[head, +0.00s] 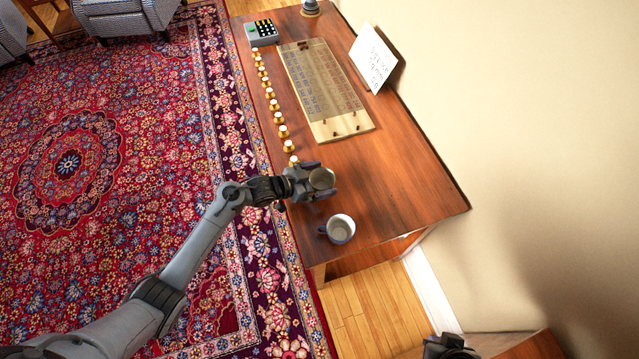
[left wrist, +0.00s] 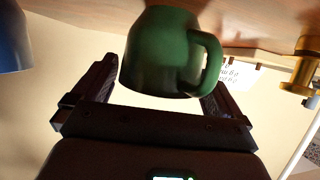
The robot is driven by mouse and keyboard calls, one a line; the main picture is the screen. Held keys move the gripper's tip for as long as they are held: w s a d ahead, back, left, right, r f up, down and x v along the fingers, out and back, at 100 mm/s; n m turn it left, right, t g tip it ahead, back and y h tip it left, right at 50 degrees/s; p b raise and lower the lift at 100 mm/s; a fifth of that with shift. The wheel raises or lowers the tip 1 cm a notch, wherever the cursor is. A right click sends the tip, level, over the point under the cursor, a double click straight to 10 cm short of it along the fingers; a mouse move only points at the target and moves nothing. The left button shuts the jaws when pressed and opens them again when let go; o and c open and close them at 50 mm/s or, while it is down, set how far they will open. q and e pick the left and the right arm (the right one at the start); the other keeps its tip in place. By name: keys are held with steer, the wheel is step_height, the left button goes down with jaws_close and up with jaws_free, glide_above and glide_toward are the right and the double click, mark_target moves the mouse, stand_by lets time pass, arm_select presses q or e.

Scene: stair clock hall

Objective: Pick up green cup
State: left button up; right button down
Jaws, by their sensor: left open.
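The green cup (left wrist: 165,55) shows large in the left wrist view, its handle (left wrist: 211,62) to the right. It stands between the two fingers of my open left gripper (left wrist: 160,88), which show on either side with a gap by the left finger. In the head view my left gripper (head: 311,181) is over the desk's near left edge, and the cup's round top (head: 321,178) shows at its tip; the rest of the cup is hidden there. A dark part, probably my right gripper (head: 449,347), shows at the bottom edge, cut off.
A blue-grey mug (head: 339,230) stands close by on the wooden desk (head: 405,190); its blue side shows in the left wrist view (left wrist: 12,40). A row of gold-and-white pieces (head: 278,118) lines the left edge.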

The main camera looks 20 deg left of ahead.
arm_select(q)
steer(key=c, duration=0.8)
steer(key=shift+c, duration=1)
steer(key=shift+r, duration=0.15)
